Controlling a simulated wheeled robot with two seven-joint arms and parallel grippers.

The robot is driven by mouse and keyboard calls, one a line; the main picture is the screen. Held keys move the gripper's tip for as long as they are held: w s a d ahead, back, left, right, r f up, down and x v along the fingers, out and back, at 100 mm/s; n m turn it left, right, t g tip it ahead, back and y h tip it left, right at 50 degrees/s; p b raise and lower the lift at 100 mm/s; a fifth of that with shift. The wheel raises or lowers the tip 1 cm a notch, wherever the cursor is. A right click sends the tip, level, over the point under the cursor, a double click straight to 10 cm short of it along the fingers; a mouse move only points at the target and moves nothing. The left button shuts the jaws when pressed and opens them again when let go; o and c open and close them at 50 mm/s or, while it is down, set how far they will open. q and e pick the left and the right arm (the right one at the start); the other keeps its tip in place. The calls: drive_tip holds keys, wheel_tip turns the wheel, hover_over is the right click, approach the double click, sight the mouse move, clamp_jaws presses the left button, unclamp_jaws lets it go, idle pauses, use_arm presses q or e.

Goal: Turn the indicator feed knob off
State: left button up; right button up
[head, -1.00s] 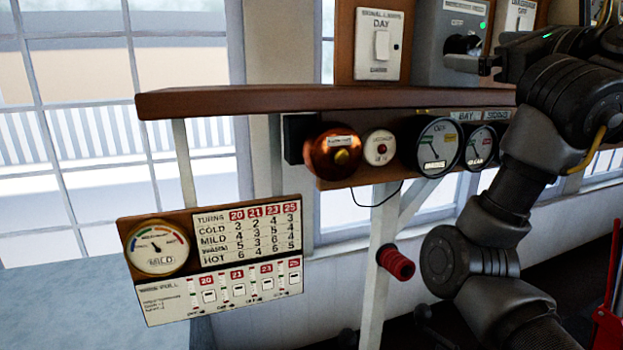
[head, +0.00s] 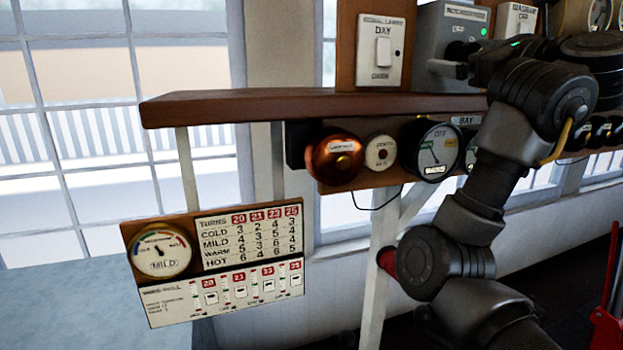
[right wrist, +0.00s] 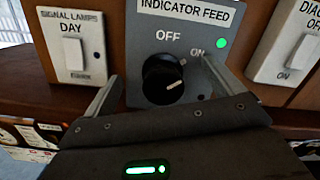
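The grey indicator feed box (head: 437,35) stands on the wooden shelf; it also shows in the right wrist view (right wrist: 136,60). Its black round knob (right wrist: 163,79) sits below the OFF label, with ON to its upper right. A white mark shows on the knob's lower right; I cannot tell surely which label it is set to. The green lamp (right wrist: 221,43) is lit. My right gripper (right wrist: 160,88) is open, one finger on each side of the knob, with no clear contact. In the head view, my right gripper (head: 447,69) is in front of the box. My left gripper is out of view.
A signal lamps switch (head: 382,48) is left of the box and a diagram switch (right wrist: 291,45) right of it. The shelf edge (head: 300,105) runs below. A copper bell (head: 333,158) and gauges (head: 436,150) hang under it.

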drive_tip(key=shift+r, duration=0.15)
drive_tip(key=shift+c, duration=0.8)
drive_tip(key=shift+s, duration=0.1)
drive_tip(key=shift+d+r, duration=0.1)
drive_tip(key=shift+s+a+n+b, duration=0.15)
drive_tip(key=shift+a+n+b, duration=0.1)
drive_tip(key=shift+n+b, duration=0.6)
drive_tip(key=shift+c, duration=0.9)
drive_tip(key=shift+a+n+y, duration=0.2)
drive_tip(key=shift+n+y, duration=0.1)
drive_tip(key=shift+n, duration=0.55)
drive_tip(key=shift+c, duration=0.7)
drive_tip(key=shift+s+a+r+n, duration=0.1)
drive_tip(key=shift+a+r+n, duration=0.15)
drive_tip(key=shift+n, duration=0.35)
drive_tip(key=shift+c, duration=0.5)
drive_tip(key=o, duration=0.7)
drive_tip(key=shift+d, duration=0.15)
drive_tip(key=o, duration=0.4)
drive_tip(key=shift+w+d+f, duration=0.2)
drive_tip(key=shift+d+f, duration=0.05)
drive_tip(key=shift+d, duration=0.05)
drive_tip(key=shift+f, duration=0.1)
